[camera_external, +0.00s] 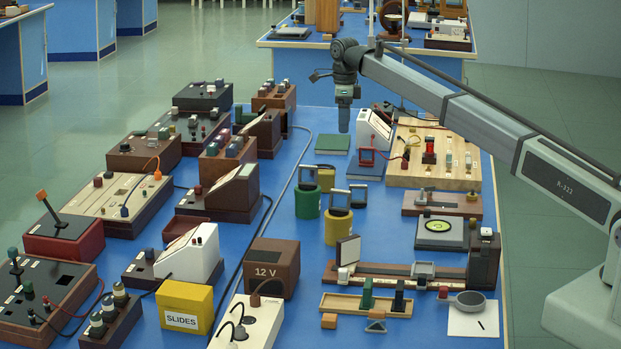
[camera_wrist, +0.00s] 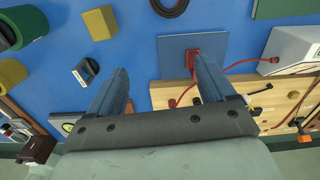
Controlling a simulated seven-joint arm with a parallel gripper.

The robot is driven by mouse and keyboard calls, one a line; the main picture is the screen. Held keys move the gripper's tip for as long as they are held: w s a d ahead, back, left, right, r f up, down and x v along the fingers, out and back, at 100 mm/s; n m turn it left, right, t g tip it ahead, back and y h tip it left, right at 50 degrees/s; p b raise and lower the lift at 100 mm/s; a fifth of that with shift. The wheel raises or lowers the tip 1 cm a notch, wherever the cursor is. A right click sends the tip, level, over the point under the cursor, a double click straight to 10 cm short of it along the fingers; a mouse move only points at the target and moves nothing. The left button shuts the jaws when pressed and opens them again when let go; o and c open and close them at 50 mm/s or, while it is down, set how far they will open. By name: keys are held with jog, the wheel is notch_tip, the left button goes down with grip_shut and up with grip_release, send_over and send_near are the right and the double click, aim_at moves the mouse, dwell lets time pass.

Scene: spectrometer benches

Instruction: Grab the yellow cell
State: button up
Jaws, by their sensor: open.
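Two yellow things could be the yellow cell; I cannot tell which. One is a yellow cylinder (camera_external: 338,229) with a grey frame on top, in the middle of the blue table; its side shows at the left edge of the wrist view (camera_wrist: 9,74). The other is a small yellow block (camera_wrist: 100,22), partly hidden behind a green cylinder (camera_external: 308,203) in the external view (camera_external: 326,179). My gripper (camera_external: 344,128) points down, open and empty, above the table's far part, beyond both. In the wrist view its fingers (camera_wrist: 162,82) are apart with nothing between them.
A small dark frame-like block (camera_wrist: 86,71) stands near the yellow things. A blue-grey pad with a red part (camera_wrist: 172,52) and a wooden board (camera_external: 432,172) with wires lie close by. A slide rail (camera_external: 385,278) is in front.

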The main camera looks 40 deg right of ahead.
jog(key=n, duration=0.1)
send_near(326, 172)
jog(key=w+d+r, duration=0.2)
jog(key=w+d, duration=0.1)
jog(key=s+a+n, duration=0.2)
jog(key=a+n, duration=0.1)
jog(key=n, duration=0.9)
jog(key=f+m, duration=0.4)
jog(key=m, duration=0.6)
jog(key=f+m, duration=0.5)
jog(key=m, duration=0.5)
jog(key=f+m, duration=0.5)
jog(key=m, duration=0.6)
jog(key=shift+s+f, duration=0.25)
jog(key=shift+s, duration=0.1)
